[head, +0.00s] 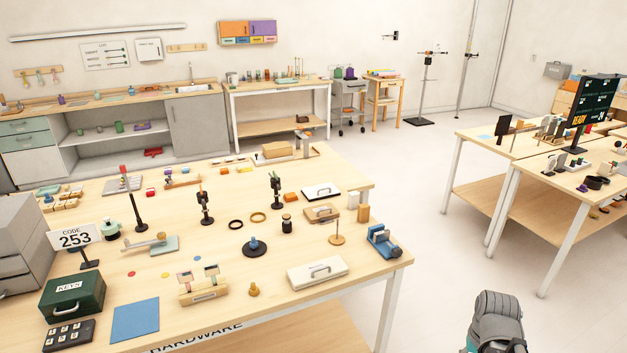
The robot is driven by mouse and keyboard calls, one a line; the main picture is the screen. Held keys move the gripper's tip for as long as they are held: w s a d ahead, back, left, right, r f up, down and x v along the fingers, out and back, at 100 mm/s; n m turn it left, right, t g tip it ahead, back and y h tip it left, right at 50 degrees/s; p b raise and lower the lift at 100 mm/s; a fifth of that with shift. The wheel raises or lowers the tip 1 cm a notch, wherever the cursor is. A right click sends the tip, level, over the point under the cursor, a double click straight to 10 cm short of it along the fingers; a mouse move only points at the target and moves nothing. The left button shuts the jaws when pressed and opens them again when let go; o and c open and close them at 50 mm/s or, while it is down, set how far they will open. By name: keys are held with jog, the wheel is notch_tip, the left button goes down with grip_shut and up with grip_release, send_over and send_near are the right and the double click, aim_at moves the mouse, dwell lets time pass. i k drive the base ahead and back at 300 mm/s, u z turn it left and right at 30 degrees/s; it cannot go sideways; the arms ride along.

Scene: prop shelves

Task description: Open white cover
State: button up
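Two white covers with handles lie on the near wooden table. One is a white slab (306,276) with a grey arched handle, near the table's front right edge. The other is a smaller white panel (311,193) with a dark handle and dark edge, farther back near the right side. Both look flat and closed; what is under them is hidden. I cannot tell which one the task names. A grey part of my arm shows at the bottom right, over the floor and apart from the table. My gripper's fingers are not visible.
A tan cover (313,214) with a handle lies between the white ones. A blue device (383,241), a wooden stand (337,238) and a black disc (255,249) are nearby. A green KEYS box (72,300) stands at the left. Floor (430,240) right of the table is clear.

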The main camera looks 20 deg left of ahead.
aim_at(321, 187)
jog(key=u, duration=0.35)
jog(key=i, duration=1.15)
jog(key=u, duration=0.4)
